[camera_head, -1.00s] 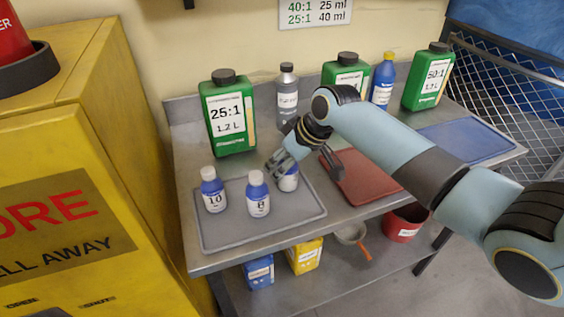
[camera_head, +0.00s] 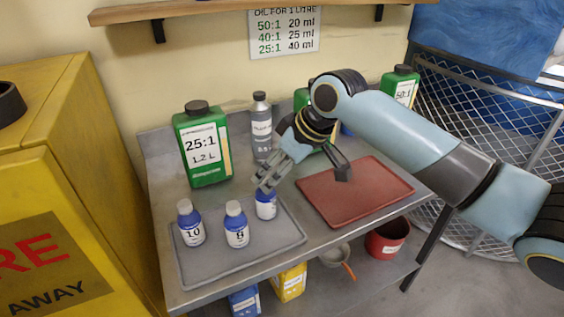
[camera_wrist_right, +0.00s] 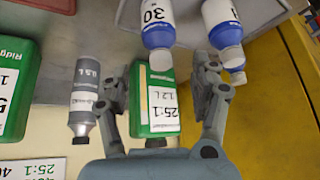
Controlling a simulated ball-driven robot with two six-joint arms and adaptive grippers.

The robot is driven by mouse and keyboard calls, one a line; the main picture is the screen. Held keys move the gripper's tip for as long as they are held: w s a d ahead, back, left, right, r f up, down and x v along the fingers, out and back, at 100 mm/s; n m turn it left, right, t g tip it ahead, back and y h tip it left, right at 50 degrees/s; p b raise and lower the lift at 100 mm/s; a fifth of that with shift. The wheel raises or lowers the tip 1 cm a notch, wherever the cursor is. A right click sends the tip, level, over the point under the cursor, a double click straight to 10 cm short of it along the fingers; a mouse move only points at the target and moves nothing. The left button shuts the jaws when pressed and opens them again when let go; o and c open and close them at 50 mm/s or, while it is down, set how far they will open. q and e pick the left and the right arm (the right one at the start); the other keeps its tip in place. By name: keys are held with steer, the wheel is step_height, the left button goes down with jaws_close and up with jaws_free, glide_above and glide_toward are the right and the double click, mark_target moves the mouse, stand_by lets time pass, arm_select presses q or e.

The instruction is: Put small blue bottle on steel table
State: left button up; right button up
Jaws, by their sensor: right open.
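Three small blue bottles with white labels and grey caps stand on the grey tray (camera_head: 200,270) on the steel table (camera_head: 160,185). The left one (camera_head: 191,226) reads 10 and the middle one (camera_head: 236,228) appears to read 8. The right one (camera_head: 266,209) has its cap hidden by my right gripper (camera_head: 268,184). In the right wrist view, the bottle marked 30 (camera_wrist_right: 157,28) and another small blue bottle (camera_wrist_right: 222,28) lie ahead of the fingers. My right gripper (camera_wrist_right: 165,82) is open there, with nothing between its fingers. My left gripper is out of view.
Green 25:1 jug (camera_head: 204,147) and grey bottle (camera_head: 261,128) stand at the table's back, with more green jugs partly behind my arm. An empty red tray (camera_head: 355,193) lies right of the grey tray. Yellow cabinet (camera_head: 50,130) stands left; a wire cage (camera_head: 470,130) stands right.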

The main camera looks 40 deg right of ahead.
steer(key=shift+v, duration=1.5)
steer(key=shift+f, duration=0.1)
